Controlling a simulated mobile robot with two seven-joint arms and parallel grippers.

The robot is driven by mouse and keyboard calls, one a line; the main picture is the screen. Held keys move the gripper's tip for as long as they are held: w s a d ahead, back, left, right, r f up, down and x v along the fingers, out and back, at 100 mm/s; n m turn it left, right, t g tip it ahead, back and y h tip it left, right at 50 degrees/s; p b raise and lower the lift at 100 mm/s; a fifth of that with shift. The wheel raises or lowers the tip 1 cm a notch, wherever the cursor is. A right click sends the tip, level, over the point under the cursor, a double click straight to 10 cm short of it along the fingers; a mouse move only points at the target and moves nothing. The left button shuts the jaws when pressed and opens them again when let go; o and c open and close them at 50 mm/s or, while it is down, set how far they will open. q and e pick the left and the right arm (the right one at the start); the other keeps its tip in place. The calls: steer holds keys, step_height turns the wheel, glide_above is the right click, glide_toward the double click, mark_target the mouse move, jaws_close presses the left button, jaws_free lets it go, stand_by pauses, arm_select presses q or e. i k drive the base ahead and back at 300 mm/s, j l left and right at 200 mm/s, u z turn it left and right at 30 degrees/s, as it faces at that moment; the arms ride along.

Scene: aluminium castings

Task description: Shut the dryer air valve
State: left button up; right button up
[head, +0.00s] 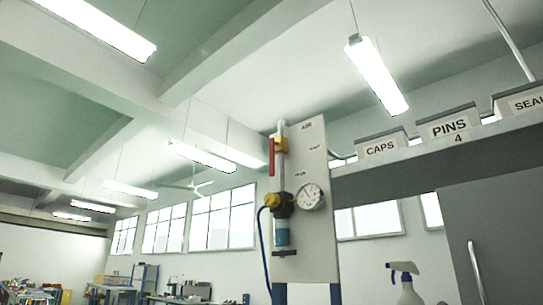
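The dryer air valve (280,146) is a brass-coloured body on a vertical pipe, fixed to a pale panel (312,230) marked AIR in the head view. Its red lever (271,157) hangs down alongside the pipe. Below it are a yellow-capped regulator (273,201), a round gauge (310,197) and a blue filter bowl (282,238). A blue hose (262,250) curves down on the left. The smaller panel labels are too small to read surely. Neither of my grippers shows in this view.
At the right, a grey shelf (430,163) carries bins labelled CAPS (381,148), PINS (449,127) and SEAL. Workbenches stand far off at lower left. The space left of the panel looks open.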

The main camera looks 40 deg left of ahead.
mark_target(273, 141)
steer(key=i+j, duration=0.2)
steer(key=j, duration=0.2)
steer(key=i+j, duration=0.2)
steer(key=j, duration=0.2)
steer(key=i+j+u, duration=0.1)
steer(key=j, duration=0.3)
steer(key=i+j, duration=0.5)
steer(key=j, duration=0.25)
